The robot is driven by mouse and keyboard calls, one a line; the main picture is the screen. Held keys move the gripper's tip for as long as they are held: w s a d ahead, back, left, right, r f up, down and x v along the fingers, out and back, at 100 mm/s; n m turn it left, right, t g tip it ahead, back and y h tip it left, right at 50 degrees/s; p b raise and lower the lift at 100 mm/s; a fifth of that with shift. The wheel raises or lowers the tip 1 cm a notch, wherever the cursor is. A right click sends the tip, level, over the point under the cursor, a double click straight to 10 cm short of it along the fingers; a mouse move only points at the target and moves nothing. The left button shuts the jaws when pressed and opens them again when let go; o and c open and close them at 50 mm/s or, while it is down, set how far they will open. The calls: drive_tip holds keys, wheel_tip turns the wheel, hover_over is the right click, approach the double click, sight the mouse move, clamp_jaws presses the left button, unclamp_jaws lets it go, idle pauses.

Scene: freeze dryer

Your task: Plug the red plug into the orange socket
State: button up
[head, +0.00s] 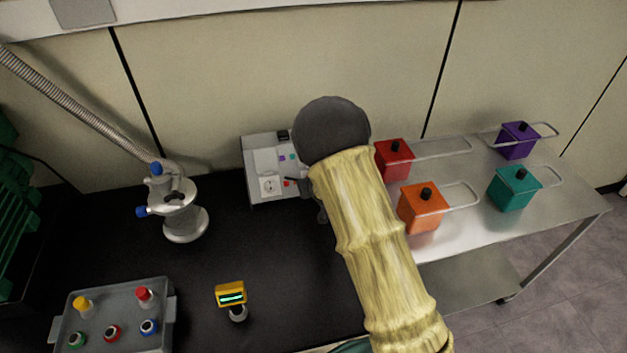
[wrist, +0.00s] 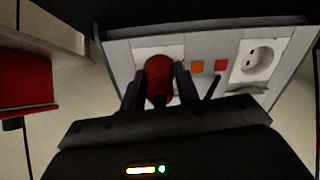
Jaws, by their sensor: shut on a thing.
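The red plug (wrist: 159,80) shows in the wrist view between the two dark fingers of my gripper (wrist: 158,92), which is shut on it. The plug is in front of a white socket plate (wrist: 157,52) beside an orange square mark (wrist: 197,66). It covers most of that socket, so I cannot tell whether its pins are inside. A bare white socket (wrist: 254,60) with a red square mark (wrist: 221,66) is to the right. In the head view my arm hides the plug and the orange-marked socket; the bare socket (head: 269,185) shows left of my gripper.
The grey socket box (head: 256,160) stands on the black bench against the wall. A metal flask (head: 185,215), a yellow meter (head: 231,294) and a grey rack (head: 120,312) are to the left. Red, orange, teal and purple containers stand on the metal cart (head: 465,215) at right.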

drive_tip(key=shift+s+r, duration=0.1)
drive_tip(key=shift+s, duration=0.05)
drive_tip(key=shift+s+d+r, duration=0.15)
drive_tip(key=shift+s+r, duration=0.25)
drive_tip(key=shift+s, duration=0.05)
drive_tip(key=shift+s, duration=0.1)
drive_tip(key=shift+d, duration=0.1)
drive_tip(key=shift+m+h, duration=0.7)
drive_tip(key=shift+m, duration=0.2)
drive_tip(key=s+d+p, duration=0.1)
drive_tip(key=d, duration=0.2)
drive_tip(key=s+d+f+p, duration=0.1)
drive_tip(key=d, duration=0.2)
drive_tip(key=s+d+f+p, duration=0.1)
drive_tip(key=d+p, duration=0.1)
drive_tip(key=d, duration=0.2)
drive_tip(key=shift+s, duration=0.35)
drive_tip(key=s+d+m+h+p, duration=0.1)
drive_tip(key=s+d+p, duration=0.1)
drive_tip(key=s+d, duration=0.4)
drive_tip(key=shift+d+f+m, duration=0.3)
drive_tip(key=shift+d+f, duration=0.15)
drive_tip(key=shift+d, duration=0.55)
drive_tip(key=shift+w, duration=0.1)
